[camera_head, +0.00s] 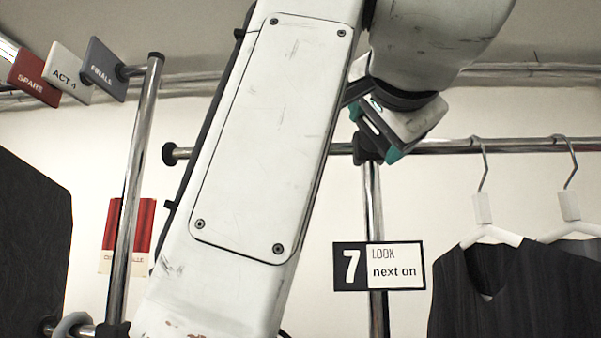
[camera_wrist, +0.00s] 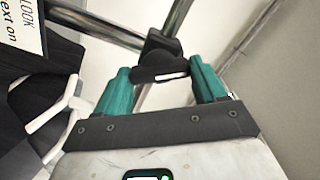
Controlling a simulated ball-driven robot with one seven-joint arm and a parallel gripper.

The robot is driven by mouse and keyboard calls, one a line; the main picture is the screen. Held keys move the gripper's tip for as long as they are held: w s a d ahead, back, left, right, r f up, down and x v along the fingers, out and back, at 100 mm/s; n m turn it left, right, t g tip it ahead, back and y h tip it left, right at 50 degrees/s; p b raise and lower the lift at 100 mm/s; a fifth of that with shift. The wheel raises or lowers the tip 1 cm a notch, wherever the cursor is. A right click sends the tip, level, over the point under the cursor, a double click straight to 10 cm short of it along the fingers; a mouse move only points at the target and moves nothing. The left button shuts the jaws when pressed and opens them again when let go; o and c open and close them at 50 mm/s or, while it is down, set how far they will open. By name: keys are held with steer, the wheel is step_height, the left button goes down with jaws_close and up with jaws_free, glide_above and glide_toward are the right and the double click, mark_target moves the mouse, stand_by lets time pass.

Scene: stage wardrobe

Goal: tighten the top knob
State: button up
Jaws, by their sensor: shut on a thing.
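The top knob (camera_wrist: 162,68) is black with a white mark on its near face. It sits at a joint of the chrome rails, between the two teal fingers in the wrist view. My gripper (camera_wrist: 160,72) is shut on it; the fingers stand on either side of the knob. In the head view, my gripper (camera_head: 374,133) is at the rail corner, and the dark knob and clamp (camera_head: 366,152) are partly hidden by it.
A chrome rail (camera_head: 500,146) runs right, carrying white hangers (camera_head: 490,235) with dark garments (camera_head: 490,290). A sign reading 7 LOOK (camera_head: 378,266) hangs by the upright below the joint. Another chrome post (camera_head: 136,190) with tags stands left. My arm hides the middle.

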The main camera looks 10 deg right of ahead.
steer(key=m, duration=0.6)
steer(key=shift+f+m, duration=0.15)
steer(key=shift+m, duration=0.25)
stand_by(0.4)
steer(key=o, duration=1)
steer(key=shift+o, duration=0.2)
